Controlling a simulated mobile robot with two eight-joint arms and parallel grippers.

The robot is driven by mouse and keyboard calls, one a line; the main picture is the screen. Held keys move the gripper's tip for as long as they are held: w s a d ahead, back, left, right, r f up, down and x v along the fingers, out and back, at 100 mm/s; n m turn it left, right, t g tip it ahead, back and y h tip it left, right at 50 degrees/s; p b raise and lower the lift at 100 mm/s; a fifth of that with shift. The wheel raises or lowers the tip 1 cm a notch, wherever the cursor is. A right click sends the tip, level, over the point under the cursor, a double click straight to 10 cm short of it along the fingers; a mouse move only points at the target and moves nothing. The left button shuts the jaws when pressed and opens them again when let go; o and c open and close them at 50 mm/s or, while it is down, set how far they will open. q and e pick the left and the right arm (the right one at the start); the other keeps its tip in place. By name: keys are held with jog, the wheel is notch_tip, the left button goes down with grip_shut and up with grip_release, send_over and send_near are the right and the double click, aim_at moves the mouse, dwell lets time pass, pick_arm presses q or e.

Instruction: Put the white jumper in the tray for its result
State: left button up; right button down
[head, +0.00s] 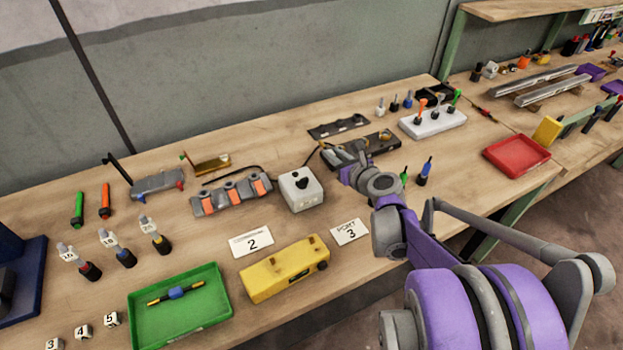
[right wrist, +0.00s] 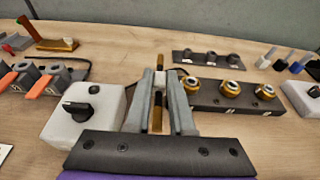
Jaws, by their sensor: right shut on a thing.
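My right gripper (head: 332,152) is over the back middle of the bench, beside a dark socket block (head: 383,142). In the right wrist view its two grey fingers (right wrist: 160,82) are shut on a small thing. A green tray (head: 222,300) at front left holds a blue-bodied rod. A red tray (head: 502,163) at right is empty. My left gripper is not in view.
A white box with a black knob (head: 298,191) stands just left of my right gripper. A grey block with orange levers (head: 232,195) is further left. A yellow box (head: 284,270) and cards 2 (head: 252,243) and 3 (head: 349,232) lie in front. A white stand (head: 433,123) holds upright probes.

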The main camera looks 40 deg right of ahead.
aim_at(332, 183)
notch_tip(332, 183, down, 8)
jog(key=shift+f+b, duration=0.1)
jog(key=shift+b, duration=0.65)
jog(key=c, duration=1.2)
grip_release()
jog(key=shift+f, duration=0.2)
jog(key=shift+c, duration=0.2)
jog(key=o, duration=0.5)
jog(key=shift+r, duration=0.1)
jog(key=shift+c, duration=0.2)
